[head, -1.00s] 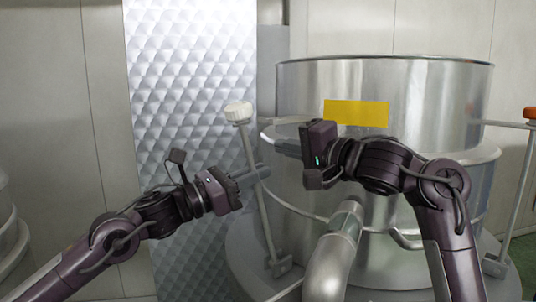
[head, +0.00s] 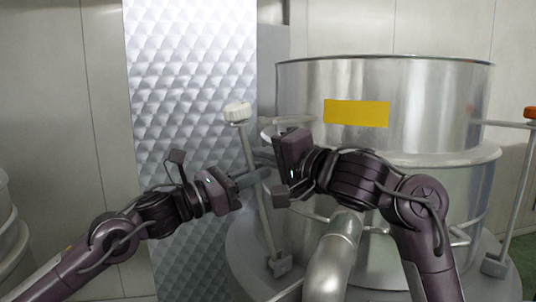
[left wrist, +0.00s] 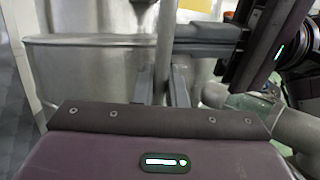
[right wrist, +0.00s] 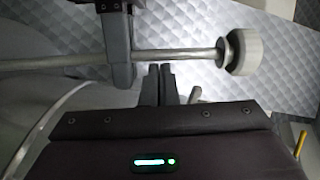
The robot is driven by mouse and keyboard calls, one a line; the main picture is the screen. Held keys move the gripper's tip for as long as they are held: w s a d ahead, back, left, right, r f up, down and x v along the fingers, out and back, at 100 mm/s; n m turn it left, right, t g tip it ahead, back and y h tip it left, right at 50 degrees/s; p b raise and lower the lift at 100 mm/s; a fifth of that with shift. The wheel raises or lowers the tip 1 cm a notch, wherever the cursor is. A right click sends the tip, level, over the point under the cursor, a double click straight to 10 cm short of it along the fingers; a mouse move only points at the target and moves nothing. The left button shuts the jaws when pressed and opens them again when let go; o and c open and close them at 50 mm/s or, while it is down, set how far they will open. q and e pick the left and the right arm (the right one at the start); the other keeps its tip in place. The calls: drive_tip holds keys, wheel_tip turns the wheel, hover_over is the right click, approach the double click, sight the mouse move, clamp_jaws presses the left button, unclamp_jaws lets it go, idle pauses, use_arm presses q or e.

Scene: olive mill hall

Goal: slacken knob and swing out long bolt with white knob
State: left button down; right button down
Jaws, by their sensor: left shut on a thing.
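The long bolt (head: 251,148) stands steeply beside the steel drum, its white knob (head: 237,112) at the top. My left gripper (head: 262,176) is shut on the bolt's rod below the knob; in the left wrist view the rod (left wrist: 165,45) runs down between its fingers. My right gripper (head: 266,158) is just above the left one, its fingers together and pointing at the rod. In the right wrist view the fingertips (right wrist: 158,68) are close to the rod, between the left gripper and the knob (right wrist: 243,52). I cannot tell whether the tips touch the rod.
The steel drum (head: 410,85) with a yellow label (head: 356,113) fills the right. A second bolt with an orange knob (head: 531,113) stands at the far right. A thick pipe (head: 330,262) rises in front. A quilted metal panel (head: 190,70) is behind, left of the bolt.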

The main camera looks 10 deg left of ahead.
use_arm(q)
drive_tip(key=shift+w+a+r, duration=0.1)
drive_tip(key=shift+r, duration=0.05)
use_arm(e)
drive_tip(key=shift+s+a+f+n+g, duration=0.1)
drive_tip(key=shift+s+a+n+g, duration=0.2)
drive_tip(key=shift+s+a, duration=0.3)
use_arm(q)
drive_tip(key=c, duration=1.9)
unclamp_jaws()
use_arm(e)
drive_tip(key=shift+y, duration=0.3)
use_arm(q)
drive_tip(key=o, duration=0.4)
drive_tip(key=shift+c, duration=0.2)
use_arm(e)
drive_tip(key=shift+w+d, duration=0.1)
drive_tip(key=shift+w, duration=0.1)
